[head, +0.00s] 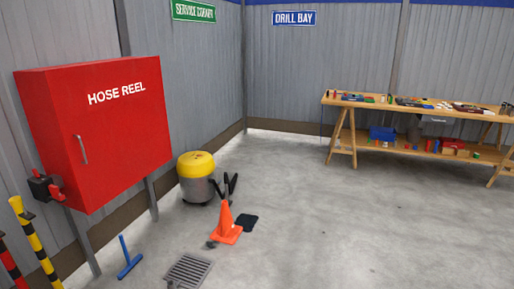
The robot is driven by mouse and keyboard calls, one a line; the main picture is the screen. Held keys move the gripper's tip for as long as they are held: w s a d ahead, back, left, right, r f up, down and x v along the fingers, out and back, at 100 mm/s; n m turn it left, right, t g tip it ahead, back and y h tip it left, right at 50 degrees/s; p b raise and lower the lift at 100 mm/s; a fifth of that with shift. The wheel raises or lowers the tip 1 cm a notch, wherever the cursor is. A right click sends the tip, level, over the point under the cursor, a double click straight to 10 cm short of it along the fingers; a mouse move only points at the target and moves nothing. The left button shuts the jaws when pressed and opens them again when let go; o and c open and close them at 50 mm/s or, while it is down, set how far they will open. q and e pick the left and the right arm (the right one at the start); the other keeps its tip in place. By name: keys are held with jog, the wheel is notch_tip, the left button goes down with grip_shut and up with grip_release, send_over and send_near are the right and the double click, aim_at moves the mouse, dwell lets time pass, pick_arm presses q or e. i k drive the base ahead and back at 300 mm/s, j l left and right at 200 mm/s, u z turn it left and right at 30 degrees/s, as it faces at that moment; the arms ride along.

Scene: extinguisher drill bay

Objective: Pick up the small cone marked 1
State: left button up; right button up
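One orange cone (226,226) stands upright on the concrete floor, a little left of the middle of the head view. No number can be read on it at this size. Dark upright shapes (231,184) show just behind its tip; I cannot tell what they are. A small dark round thing (211,244) lies at the left of its base. Neither of my grippers is in view.
A yellow-topped vacuum drum (197,190) stands behind the cone, and a black flat piece (246,222) lies right of it. A floor drain (187,271), blue squeegee (127,262), red hose reel cabinet (110,135) and striped posts (41,252) are left. Floor toward the workbench (341,103) is clear.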

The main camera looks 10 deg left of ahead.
aim_at(226, 232)
jog(key=i+j, duration=0.1)
jog(key=i, duration=0.6)
jog(key=i+j+z, duration=0.1)
jog(key=i, duration=0.65)
jog(key=i+j+z, duration=0.1)
jog(key=i, duration=0.6)
jog(key=i+u, duration=0.15)
jog(key=i, duration=0.3)
jog(key=i+l+u, duration=0.15)
jog(key=i, duration=0.3)
jog(key=i+l+u, duration=0.1)
jog(key=i, duration=0.35)
jog(key=l, duration=0.1)
